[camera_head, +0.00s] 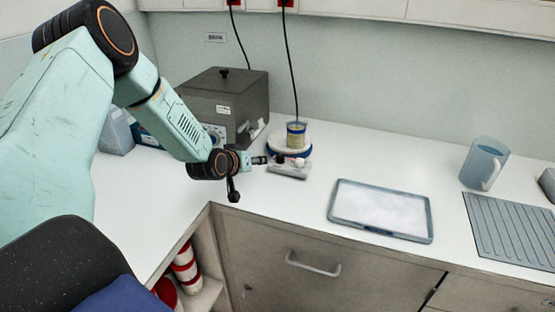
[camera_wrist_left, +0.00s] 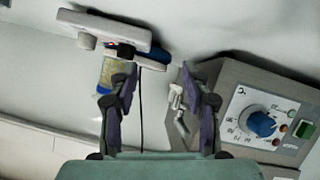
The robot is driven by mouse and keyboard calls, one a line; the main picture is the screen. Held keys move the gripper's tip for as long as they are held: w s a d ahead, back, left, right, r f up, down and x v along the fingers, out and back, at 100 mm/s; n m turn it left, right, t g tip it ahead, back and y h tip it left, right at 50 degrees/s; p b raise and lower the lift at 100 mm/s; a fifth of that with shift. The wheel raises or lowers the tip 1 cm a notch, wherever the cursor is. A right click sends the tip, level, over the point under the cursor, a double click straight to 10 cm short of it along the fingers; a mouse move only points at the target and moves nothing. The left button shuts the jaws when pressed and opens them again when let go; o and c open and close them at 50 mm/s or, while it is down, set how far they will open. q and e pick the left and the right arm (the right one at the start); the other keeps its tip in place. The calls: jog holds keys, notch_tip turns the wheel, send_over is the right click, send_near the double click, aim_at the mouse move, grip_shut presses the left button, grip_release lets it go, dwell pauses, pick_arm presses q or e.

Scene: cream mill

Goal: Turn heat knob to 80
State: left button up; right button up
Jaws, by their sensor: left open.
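A grey box-shaped unit (camera_head: 228,98) stands in the counter corner. In the left wrist view its white panel carries a blue knob (camera_wrist_left: 262,124) with a printed scale; I cannot read its setting. A low white plate device (camera_head: 288,171) stands to its right, with a small yellow-and-blue container (camera_head: 296,136) on it. My right gripper is out of view.
A pale spout (camera_wrist_left: 180,110) juts from the grey unit. Black cords (camera_head: 292,60) hang behind. The counter between plate device and tray is clear.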

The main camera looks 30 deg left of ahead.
aim_at(279, 157)
pick_arm(q)
jog(key=d+m+t, duration=0.1)
jog(key=d+m, duration=0.1)
jog(key=d+r+m+t+h, duration=0.1)
jog(key=d+m, duration=0.1)
jog(key=m, duration=0.1)
jog(key=shift+r, duration=0.15)
jog(key=shift+w, duration=0.15)
jog(key=b+x, duration=0.1)
jog(key=x, duration=0.5)
jog(key=shift+w, duration=0.2)
jog(key=shift+w+f+b, duration=0.3)
jog(key=shift+w, duration=0.2)
grip_shut()
